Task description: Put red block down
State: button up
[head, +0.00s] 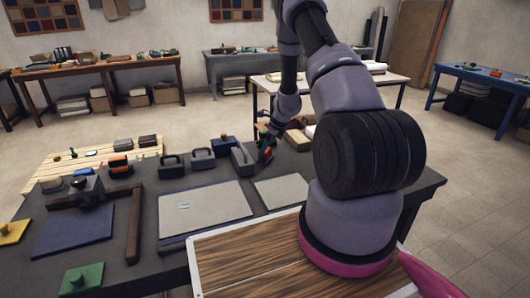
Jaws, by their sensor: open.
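My arm reaches across the dark table (330,172) to its far side. My gripper (266,149) is small in the head view and points down at the table, with its jaws open. A small red piece, likely the red block (268,155), shows at the fingertips with some green beside it. It is too small to tell whether the fingers touch it or whether it rests on the table. A grey block with a handle (242,158) stands just left of the gripper.
Two more handled grey blocks (202,159) and an orange-and-black item (119,166) stand farther left. Flat grey boards (205,208) lie in front. A dark bar (134,225), a green piece (82,278) and a yellow piece (12,232) are at left.

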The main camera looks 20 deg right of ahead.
jog(key=v, duration=1)
jog(key=s+a+r+n+t, duration=0.1)
jog(key=s+a+r+n, duration=0.3)
jog(key=r, duration=0.5)
jog(key=s+a+r+n, duration=0.3)
jog(key=r+n, duration=0.1)
jog(key=r, duration=0.5)
jog(key=s+a+r+n+t, duration=0.1)
jog(key=s+a+r+n, duration=0.25)
jog(key=r, duration=0.65)
jog(key=s+a+r+n, duration=0.1)
jog(key=s+r+n, duration=0.2)
jog(key=s, duration=0.4)
jog(key=s+a+r+n+t, duration=0.1)
jog(key=s+r+n, duration=0.2)
jog(key=s, duration=0.4)
jog(key=s+a+r+n+t+h, duration=0.1)
jog(key=s+r+n, duration=0.2)
jog(key=s+n, duration=0.2)
jog(key=s, duration=0.3)
jog(key=shift+a, duration=0.25)
jog(key=shift+w+r+n, duration=0.1)
jog(key=shift+w+n, duration=0.05)
jog(key=shift+n, duration=0.1)
